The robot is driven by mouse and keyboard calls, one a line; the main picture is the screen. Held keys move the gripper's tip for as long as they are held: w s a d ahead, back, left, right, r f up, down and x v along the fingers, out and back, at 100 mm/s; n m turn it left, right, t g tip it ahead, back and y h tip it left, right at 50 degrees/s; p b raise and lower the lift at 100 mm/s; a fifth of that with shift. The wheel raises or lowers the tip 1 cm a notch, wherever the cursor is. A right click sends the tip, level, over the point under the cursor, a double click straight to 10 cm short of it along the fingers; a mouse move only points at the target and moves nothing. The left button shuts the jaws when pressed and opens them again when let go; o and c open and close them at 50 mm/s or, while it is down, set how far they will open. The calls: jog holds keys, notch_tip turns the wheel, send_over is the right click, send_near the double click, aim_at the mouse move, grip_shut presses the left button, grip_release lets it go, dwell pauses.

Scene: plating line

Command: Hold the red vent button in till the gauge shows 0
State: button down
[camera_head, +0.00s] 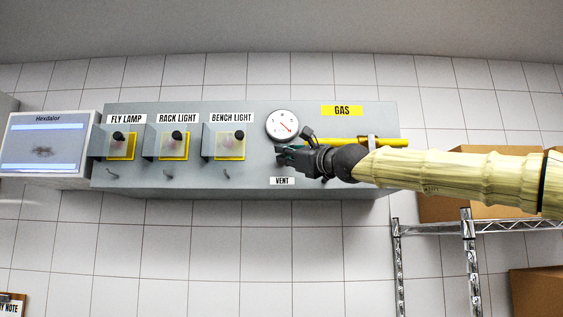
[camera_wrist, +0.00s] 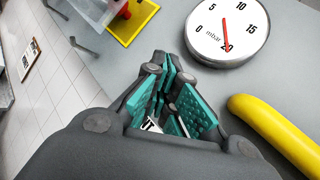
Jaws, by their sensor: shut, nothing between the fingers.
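The round white gauge (camera_head: 282,125) sits on the grey wall panel, above my gripper. In the wrist view the gauge (camera_wrist: 228,30) reads in mbar, and its red needle points at about 20. My gripper (camera_head: 281,157) is shut and empty, with its fingertips just above the VENT label (camera_head: 282,181). In the wrist view the teal finger pads of my gripper (camera_wrist: 166,68) are close together in front of the panel. A bit of the label shows between the fingers. The red vent button is not visible in either view; my gripper likely covers it. Contact cannot be told.
A yellow bar (camera_head: 338,141) under the GAS label (camera_head: 342,111) lies close by my gripper. Left stand guarded switches for fly lamp (camera_head: 121,146), rack light (camera_head: 174,146) and bench light (camera_head: 230,146). A wire shelf (camera_head: 430,229) with boxes is lower right.

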jog(key=shift+d, duration=0.1)
jog(key=s+b, duration=0.3)
jog(key=s, duration=0.2)
jog(key=shift+s+r+b, duration=0.1)
jog(key=shift+r+b, duration=0.05)
jog(key=shift+b, duration=0.2)
dwell(0.5)
